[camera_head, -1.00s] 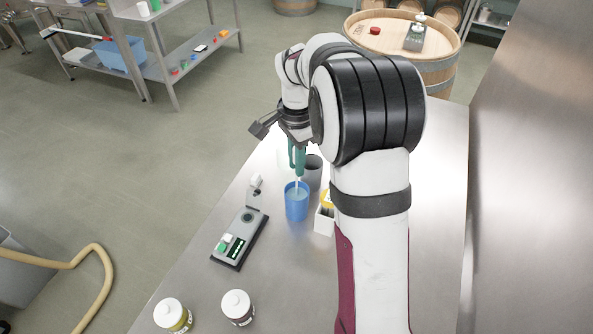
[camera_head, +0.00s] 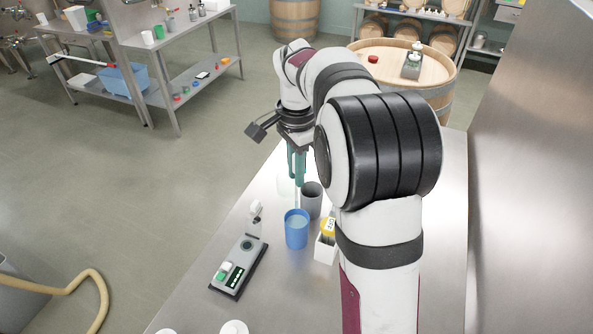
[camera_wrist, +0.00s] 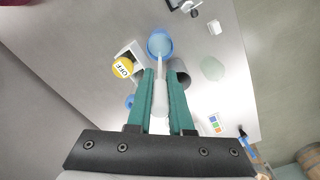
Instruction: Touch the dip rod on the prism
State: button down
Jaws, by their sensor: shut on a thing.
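My gripper (camera_head: 297,182) is shut on the dip rod, with its green fingers on either side of the rod's white handle (camera_wrist: 160,97). The thin rod (camera_head: 297,198) points down toward the blue cup (camera_head: 297,230), which holds pale liquid; in the wrist view its far end overlaps the cup (camera_wrist: 168,36). I cannot tell whether the tip is in the liquid or just above it. The grey meter (camera_head: 240,266) lies left of the cup, with its round dark prism (camera_head: 247,245) uncovered and its flap (camera_head: 256,211) raised.
A grey cup (camera_head: 312,202) stands close behind the blue cup. A white box with a yellow "OFF" disc (camera_head: 328,227) is to the right. A faint clear round item (camera_wrist: 212,68) lies nearby. White-capped bottles (camera_head: 234,328) are at the front. Bare steel lies left of the meter.

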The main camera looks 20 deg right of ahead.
jog(key=a+f+n, duration=0.3)
jog(key=a, duration=0.3)
jog(key=w+a+f+n, duration=0.1)
jog(key=a+f+n, duration=0.1)
jog(key=a, duration=0.4)
jog(key=shift+w+a+f+n, duration=0.2)
jog(key=shift+a+f+n, duration=0.2)
jog(key=shift+n, duration=0.1)
jog(key=shift+f, duration=2.5)
notch_tip(320, 180, up, 6)
jog(key=shift+d+r, duration=0.1)
dwell(0.3)
